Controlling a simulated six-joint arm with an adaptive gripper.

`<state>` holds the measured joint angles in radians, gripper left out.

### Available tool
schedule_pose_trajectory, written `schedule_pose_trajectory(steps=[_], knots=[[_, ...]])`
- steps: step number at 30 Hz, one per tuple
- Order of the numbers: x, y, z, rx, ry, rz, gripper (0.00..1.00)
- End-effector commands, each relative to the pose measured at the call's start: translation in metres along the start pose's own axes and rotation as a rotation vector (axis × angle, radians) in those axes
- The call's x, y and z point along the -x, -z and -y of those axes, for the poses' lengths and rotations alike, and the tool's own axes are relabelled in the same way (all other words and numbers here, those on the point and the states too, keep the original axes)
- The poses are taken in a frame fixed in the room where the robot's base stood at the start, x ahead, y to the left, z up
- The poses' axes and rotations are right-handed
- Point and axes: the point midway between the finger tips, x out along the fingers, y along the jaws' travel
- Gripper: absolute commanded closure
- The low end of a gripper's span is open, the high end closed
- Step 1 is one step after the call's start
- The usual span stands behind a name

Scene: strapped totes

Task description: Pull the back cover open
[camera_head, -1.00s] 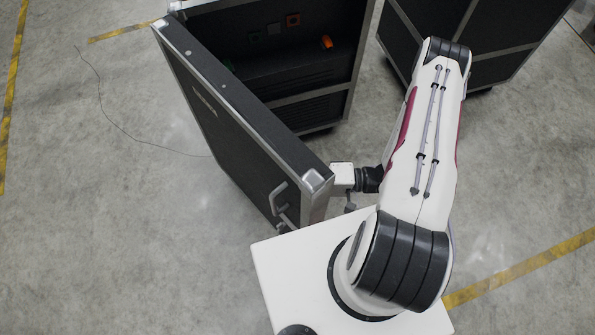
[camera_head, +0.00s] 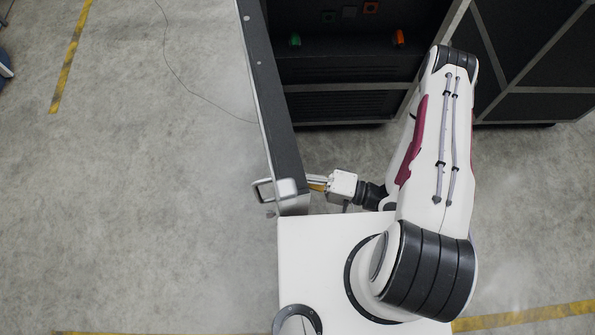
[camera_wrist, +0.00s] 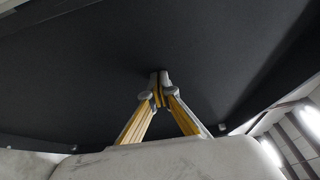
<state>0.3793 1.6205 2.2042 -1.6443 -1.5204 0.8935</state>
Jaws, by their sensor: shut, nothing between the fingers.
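The back cover (camera_head: 271,115) is a dark panel with metal edging, swung out from the black case (camera_head: 345,70) and standing at roughly a right angle to its opening. A metal handle (camera_head: 264,190) is on its outer face near the free end. My gripper (camera_head: 312,183) is at the cover's inner side, close to the free end. In the wrist view, the fingers of my gripper (camera_wrist: 160,85) are shut with nothing between them, tips at the cover's dark inner face (camera_wrist: 90,70). I cannot tell whether they touch it.
Green (camera_head: 295,40) and orange (camera_head: 399,38) parts show inside the case. Another black case (camera_head: 535,60) stands at the right. A thin cable (camera_head: 190,85) lies on the floor at left.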

Motion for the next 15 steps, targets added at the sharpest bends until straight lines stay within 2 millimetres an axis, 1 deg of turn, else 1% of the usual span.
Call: schedule_pose_trajectory(steps=[15], knots=[[-0.032, -0.017, -0.001, 0.001, -0.005, 0.003, 1.00]])
